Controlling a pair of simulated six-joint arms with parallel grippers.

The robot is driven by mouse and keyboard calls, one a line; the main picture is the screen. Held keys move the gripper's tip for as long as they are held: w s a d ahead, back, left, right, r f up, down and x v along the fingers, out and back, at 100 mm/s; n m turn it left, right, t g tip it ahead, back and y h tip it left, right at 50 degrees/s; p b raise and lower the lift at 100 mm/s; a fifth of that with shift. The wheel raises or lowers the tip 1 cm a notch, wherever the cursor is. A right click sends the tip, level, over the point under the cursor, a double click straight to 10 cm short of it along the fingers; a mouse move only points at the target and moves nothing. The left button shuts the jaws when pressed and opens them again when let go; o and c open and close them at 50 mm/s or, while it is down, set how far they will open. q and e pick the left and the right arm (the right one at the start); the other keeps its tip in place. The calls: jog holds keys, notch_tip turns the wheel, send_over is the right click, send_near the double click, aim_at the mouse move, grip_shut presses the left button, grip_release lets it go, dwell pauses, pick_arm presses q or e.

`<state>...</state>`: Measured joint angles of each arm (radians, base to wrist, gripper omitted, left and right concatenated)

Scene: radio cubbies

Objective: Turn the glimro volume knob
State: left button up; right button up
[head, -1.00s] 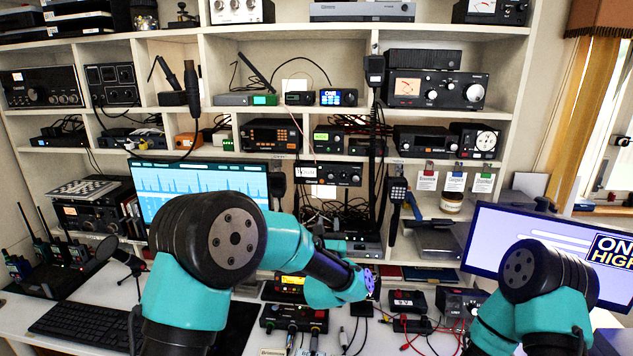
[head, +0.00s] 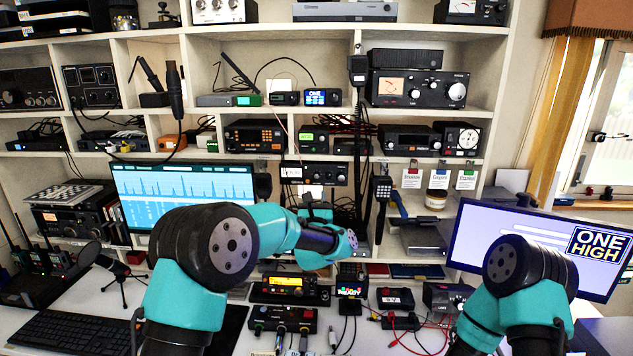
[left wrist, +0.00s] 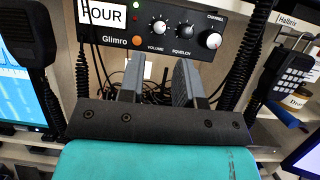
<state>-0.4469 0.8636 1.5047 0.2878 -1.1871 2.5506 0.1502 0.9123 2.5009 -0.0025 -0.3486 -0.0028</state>
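My right gripper is out of view; only my right arm shows.
Coiled black cords (left wrist: 240,65) hang beside the radio, and a handheld keypad unit (left wrist: 288,82) hangs at the right. A dark device (left wrist: 22,35) is at the upper left. Monitors (head: 185,195) stand on both sides. Several small devices lie on the desk below.

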aim_at(316, 177)
pick_arm(q)
jog(key=shift+x, duration=3.9)
grip_shut()
